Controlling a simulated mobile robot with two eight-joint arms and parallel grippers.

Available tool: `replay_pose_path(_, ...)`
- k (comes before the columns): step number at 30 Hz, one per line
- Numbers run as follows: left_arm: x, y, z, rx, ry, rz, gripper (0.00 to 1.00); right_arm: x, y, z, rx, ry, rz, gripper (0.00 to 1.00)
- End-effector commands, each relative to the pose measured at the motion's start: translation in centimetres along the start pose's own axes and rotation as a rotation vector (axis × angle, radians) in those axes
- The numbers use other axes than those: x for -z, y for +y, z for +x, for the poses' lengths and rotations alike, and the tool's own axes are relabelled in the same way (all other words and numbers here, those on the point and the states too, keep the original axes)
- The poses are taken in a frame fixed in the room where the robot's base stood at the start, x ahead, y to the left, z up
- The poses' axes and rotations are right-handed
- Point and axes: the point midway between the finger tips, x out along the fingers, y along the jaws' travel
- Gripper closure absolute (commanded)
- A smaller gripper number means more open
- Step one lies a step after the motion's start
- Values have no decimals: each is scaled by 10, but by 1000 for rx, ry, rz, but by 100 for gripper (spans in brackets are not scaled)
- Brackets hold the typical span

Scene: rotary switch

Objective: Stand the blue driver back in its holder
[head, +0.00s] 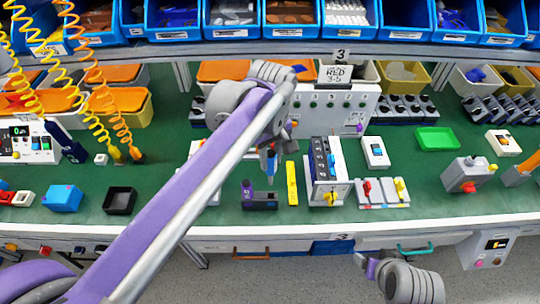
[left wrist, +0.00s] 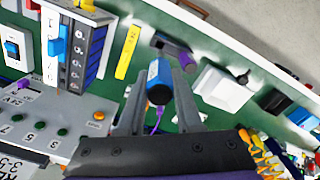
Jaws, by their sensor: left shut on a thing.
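The blue driver (left wrist: 158,75) is between the fingers of my left gripper (left wrist: 157,92) in the left wrist view, and the gripper is shut on it. In the head view the blue driver (head: 271,165) hangs roughly upright below my left gripper (head: 272,148), above the green bench mat. A dark block with purple parts (head: 260,198), which looks like the holder, is on the mat just below the driver. It also shows beyond the driver in the left wrist view (left wrist: 173,50). The driver is apart from it. My right gripper (head: 369,266) is low in front of the bench; its fingers are too small to read.
A yellow bar (head: 292,183) lies right of the dark block, and a switch module (head: 326,172) stands beyond it. A black tray (head: 119,200) and blue box (head: 63,198) are at left. A grey panel (head: 335,103) stands behind.

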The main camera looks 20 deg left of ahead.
Motion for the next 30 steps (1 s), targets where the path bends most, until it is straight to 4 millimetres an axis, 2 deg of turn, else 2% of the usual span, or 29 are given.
replay_pose_path(11,0,0,-1,0,0,1,100,3,0,-3,0,2,0,26)
replay_pose_path(25,0,0,48,1,-1,1,100,-19,0,23,0,-13,0,26)
replay_pose_path(30,0,0,60,1,-1,1,100,-23,0,28,0,-15,0,26)
